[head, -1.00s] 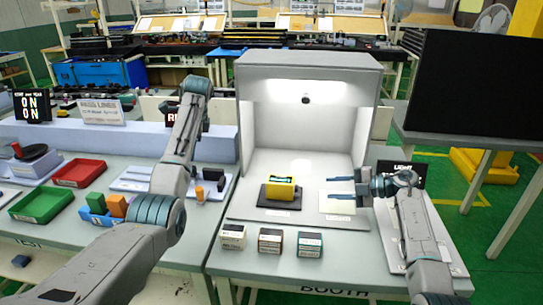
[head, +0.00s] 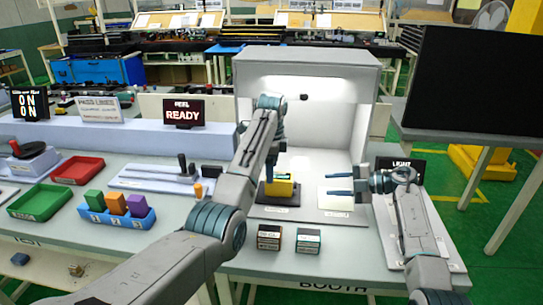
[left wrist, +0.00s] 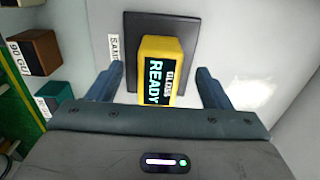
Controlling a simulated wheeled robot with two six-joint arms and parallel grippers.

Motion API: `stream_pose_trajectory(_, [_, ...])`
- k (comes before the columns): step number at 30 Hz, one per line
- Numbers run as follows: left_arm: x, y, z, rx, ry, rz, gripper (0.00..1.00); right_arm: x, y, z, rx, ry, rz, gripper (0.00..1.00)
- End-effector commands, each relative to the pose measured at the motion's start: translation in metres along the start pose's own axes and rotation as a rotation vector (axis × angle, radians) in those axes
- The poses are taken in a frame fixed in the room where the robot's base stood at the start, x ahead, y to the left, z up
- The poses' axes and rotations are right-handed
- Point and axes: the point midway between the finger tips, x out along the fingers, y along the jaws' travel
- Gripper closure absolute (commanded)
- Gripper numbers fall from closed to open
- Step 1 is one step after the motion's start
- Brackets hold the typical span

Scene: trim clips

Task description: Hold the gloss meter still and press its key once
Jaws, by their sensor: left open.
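The yellow gloss meter (head: 284,188) stands on a dark sample pad (head: 270,198) in the lit booth, partly hidden by my left arm in the head view. In the left wrist view the meter (left wrist: 163,50) shows a dark display reading "GLOSS READY". I cannot make out its key. My left gripper (left wrist: 158,72) is open and empty, one finger on each side of the meter, with visible gaps. In the head view my left gripper (head: 270,165) points down at the meter. My right gripper (head: 332,186) is open and empty, right of the meter above a white card (head: 337,203).
Two small sample boxes (head: 269,237) (head: 308,241) stand at the booth's front edge. A sign reading "READY" (head: 184,114) stands at the back left. A blue tray (head: 117,220) with coloured blocks is on the left. The booth walls (head: 345,130) enclose the meter's area.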

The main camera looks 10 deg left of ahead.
Motion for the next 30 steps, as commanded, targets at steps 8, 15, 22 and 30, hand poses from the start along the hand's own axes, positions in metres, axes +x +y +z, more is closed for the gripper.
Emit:
stream_pose_trajectory(8, [0.044,0.000,0.001,0.000,-0.001,0.001,0.27,0.000,0.000,0.000,0.000,0.000,0.000,0.64])
stream_pose_trajectory(15, [0.058,0.000,0.001,-0.001,-0.001,0.000,0.27,0.000,0.000,0.000,0.000,0.000,0.000,0.64])
stream_pose_trajectory(22, [0.058,0.000,0.001,-0.001,-0.001,-0.001,0.27,0.000,0.000,0.000,0.000,0.000,0.000,0.64])
stream_pose_trajectory(30, [0.058,0.000,0.001,-0.001,-0.001,-0.001,0.78,0.000,0.000,0.000,0.000,0.000,0.000,0.64])
